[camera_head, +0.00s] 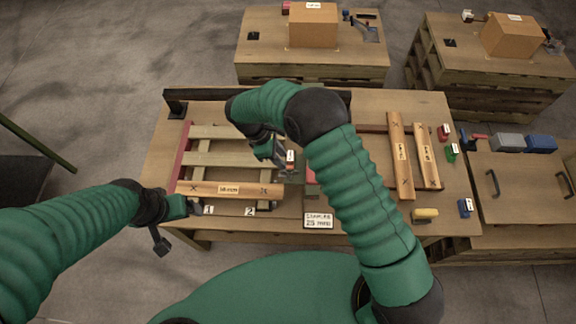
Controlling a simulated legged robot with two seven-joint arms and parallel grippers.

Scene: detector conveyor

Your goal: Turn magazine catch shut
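No part is clearly marked as the magazine catch, so I cannot tell which it is. A small part with a white tag (290,156) and orange-red pieces stands in the middle of the table, beside the slatted wooden frame. My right gripper (279,158) is right at this part, pointing down. Its fingers are small and partly hidden, so I cannot tell whether they touch or grip it. My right arm hides the area behind and to the right. My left gripper (192,207) is at the front left corner of the slatted frame (222,188), near tag 1; its fingers are unclear.
The wooden table (380,220) bears two loose boards (400,160) at right, a lettered card (318,220) at front, and a yellow-handled tool (424,214). A dark bar (215,94) runs along the back. Pallets with boxes (313,25) stand behind.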

